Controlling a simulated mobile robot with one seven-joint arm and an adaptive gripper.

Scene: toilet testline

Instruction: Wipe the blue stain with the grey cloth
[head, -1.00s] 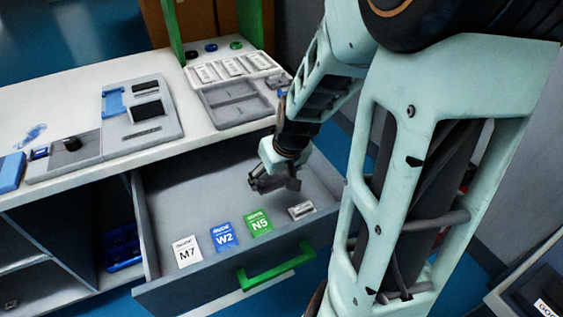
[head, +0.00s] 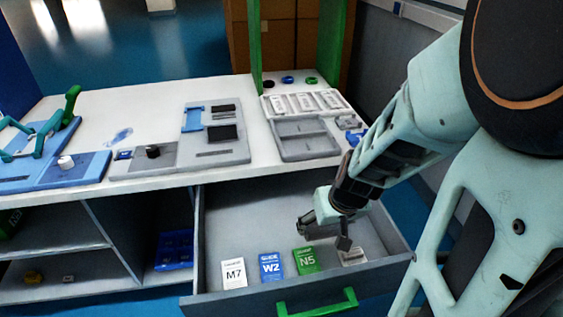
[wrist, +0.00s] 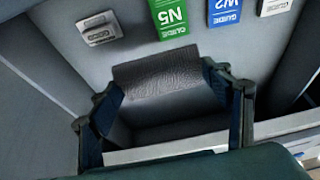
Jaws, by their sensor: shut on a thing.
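My gripper (head: 325,232) is inside the open drawer (head: 240,215), above its floor. In the wrist view, its two dark fingers hold the grey cloth (wrist: 155,77), a dark, textured piece stretched between them. In the head view the cloth is too small to tell from the fingers. The blue stain (head: 118,137) is a small blue smear on the white worktop (head: 165,95), left of the grey device panels and far to the left of my gripper.
Cards marked M7 (head: 233,273), W2 (head: 271,266) and N5 (head: 307,260) and a small grey piece (head: 352,256) lie in the drawer. A grey panel (head: 215,135), a knob device (head: 152,155) and a blue tray (head: 40,165) stand near the stain. A green post (head: 330,45) rises behind.

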